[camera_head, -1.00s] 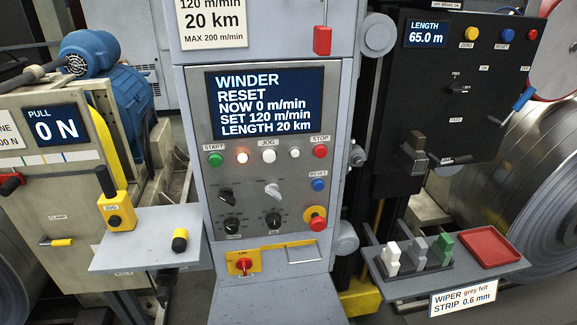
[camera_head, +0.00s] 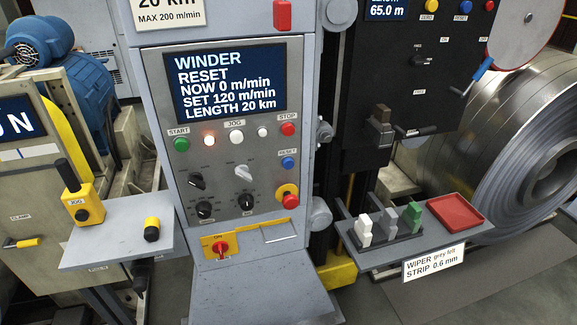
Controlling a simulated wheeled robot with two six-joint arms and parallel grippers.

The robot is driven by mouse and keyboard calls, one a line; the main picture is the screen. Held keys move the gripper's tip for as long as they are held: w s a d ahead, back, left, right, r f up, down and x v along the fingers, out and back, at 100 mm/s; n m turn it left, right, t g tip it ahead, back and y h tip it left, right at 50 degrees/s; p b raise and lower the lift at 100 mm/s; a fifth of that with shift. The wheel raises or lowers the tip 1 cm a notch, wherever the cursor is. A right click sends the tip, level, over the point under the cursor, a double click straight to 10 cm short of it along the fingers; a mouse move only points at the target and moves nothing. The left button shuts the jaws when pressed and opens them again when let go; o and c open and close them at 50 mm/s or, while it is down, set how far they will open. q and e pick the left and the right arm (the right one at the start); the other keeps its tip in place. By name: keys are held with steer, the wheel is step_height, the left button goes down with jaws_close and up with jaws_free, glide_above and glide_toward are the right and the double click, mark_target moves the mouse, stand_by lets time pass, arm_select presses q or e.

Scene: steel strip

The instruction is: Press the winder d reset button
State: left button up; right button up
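The winder panel (camera_head: 216,146) is a grey upright console in the middle of the head view. Its screen (camera_head: 230,82) reads WINDER, RESET, NOW 0 m/min, SET 120 m/min, LENGTH 20 km. The blue reset button (camera_head: 288,162) is on the panel's right side, under a RESET label and below the red stop button (camera_head: 288,129). A red mushroom button (camera_head: 290,200) on a yellow base is below it. A green start button (camera_head: 181,144) is at the left, next to a lit lamp (camera_head: 209,141). Neither gripper shows in the view.
A grey shelf (camera_head: 125,250) with a yellow jog box (camera_head: 88,208) juts out at left. At right, another shelf (camera_head: 420,250) carries felt blocks and a red tray (camera_head: 448,212). A black panel (camera_head: 415,75) has a separate blue reset button (camera_head: 466,7). A sloped ledge lies below the console.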

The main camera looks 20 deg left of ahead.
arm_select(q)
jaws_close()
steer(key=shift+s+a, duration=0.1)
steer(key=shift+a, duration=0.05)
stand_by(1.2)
